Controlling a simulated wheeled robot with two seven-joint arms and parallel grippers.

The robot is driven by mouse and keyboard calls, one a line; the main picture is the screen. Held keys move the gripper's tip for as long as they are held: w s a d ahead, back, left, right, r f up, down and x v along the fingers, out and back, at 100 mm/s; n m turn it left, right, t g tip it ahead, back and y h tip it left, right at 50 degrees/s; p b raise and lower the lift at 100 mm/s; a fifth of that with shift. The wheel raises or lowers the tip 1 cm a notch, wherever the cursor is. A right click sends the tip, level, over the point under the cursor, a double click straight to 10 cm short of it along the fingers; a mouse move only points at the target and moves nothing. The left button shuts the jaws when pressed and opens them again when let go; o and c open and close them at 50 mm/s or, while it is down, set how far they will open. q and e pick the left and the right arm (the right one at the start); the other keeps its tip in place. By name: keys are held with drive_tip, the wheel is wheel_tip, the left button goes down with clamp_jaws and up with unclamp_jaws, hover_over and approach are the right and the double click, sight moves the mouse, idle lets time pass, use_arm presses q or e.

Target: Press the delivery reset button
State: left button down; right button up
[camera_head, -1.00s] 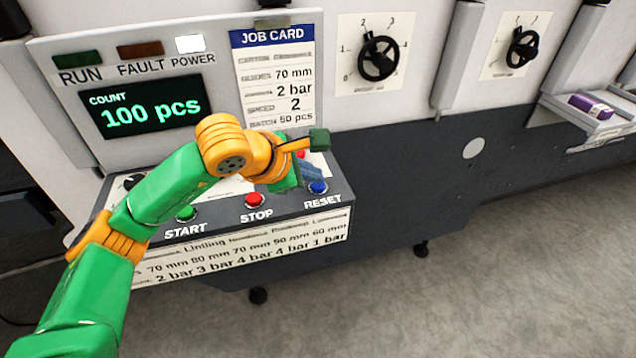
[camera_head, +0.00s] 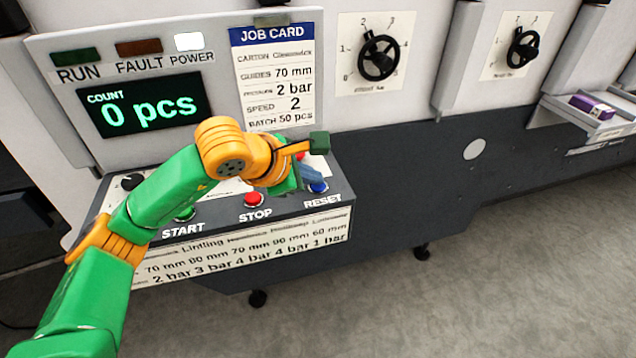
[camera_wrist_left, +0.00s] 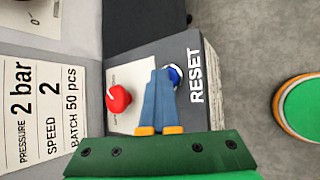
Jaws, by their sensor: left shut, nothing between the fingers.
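The blue button (camera_head: 318,187) labelled RESET sits at the right end of the sloped control panel (camera_head: 337,205). It also shows in the left wrist view (camera_wrist_left: 175,74), partly behind the fingertips. My left gripper (camera_head: 314,177) is shut and empty, its blue-grey fingers pointing down at the button. In the left wrist view, the fingertips (camera_wrist_left: 162,72) overlap the button's edge; I cannot tell whether they touch it. The count display (camera_head: 144,107) reads 0 pcs. My right gripper is not in view.
A red STOP button (camera_head: 254,199) and a green START button (camera_head: 185,214) sit left of RESET. A red knob (camera_wrist_left: 118,99) is beside the fingers in the wrist view. A job card (camera_head: 274,75) is above. Dial handwheels (camera_head: 378,56) are to the right.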

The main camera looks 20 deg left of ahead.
sight(312, 188)
use_arm(q)
drive_tip(key=shift+w+r+p, duration=0.1)
drive_tip(key=shift+r+p, duration=0.55)
drive_tip(key=shift+r, duration=0.25)
wheel_tip(312, 188, up, 5)
drive_tip(key=p, duration=0.3)
drive_tip(key=shift+r+p, duration=0.1)
drive_tip(key=shift+p, duration=0.25)
idle(0.8)
